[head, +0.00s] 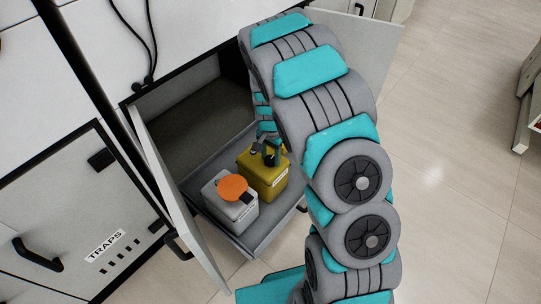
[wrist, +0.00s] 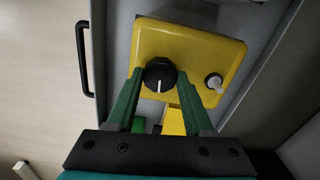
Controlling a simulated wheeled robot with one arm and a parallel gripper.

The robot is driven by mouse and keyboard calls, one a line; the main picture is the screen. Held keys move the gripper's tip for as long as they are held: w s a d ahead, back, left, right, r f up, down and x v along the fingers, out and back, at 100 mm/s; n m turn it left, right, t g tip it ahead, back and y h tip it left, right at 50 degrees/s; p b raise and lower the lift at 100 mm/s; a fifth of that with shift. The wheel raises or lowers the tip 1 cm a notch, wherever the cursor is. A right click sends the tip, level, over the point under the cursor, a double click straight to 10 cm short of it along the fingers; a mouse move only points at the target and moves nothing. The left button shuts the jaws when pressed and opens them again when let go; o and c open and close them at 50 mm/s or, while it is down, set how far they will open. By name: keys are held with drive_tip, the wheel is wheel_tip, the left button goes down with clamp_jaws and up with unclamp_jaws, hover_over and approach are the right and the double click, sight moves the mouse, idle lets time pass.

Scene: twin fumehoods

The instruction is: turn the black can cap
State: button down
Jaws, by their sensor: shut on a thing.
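The yellow can (head: 264,180) stands in the pulled-out drawer of the open cabinet. In the wrist view the yellow can (wrist: 190,50) is seen from above, with the round black cap (wrist: 160,74) on its top. A white line runs up and down on the cap. My gripper (wrist: 160,82) has its two green fingers on either side of the cap, shut on it. In the head view my gripper (head: 271,153) is over the can's top and largely covers the cap.
A white can with an orange lid (head: 233,188) stands left of the yellow can. The drawer (head: 262,232) has a raised rim. Open cabinet doors stand on the left (head: 180,205) and right (head: 370,45).

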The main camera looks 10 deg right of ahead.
sight(271, 159)
drive_tip(key=shift+m, duration=0.6)
drive_tip(key=shift+c, duration=1.4)
unclamp_jaws()
wheel_tip(271, 159, up, 7)
drive_tip(key=shift+r, duration=0.4)
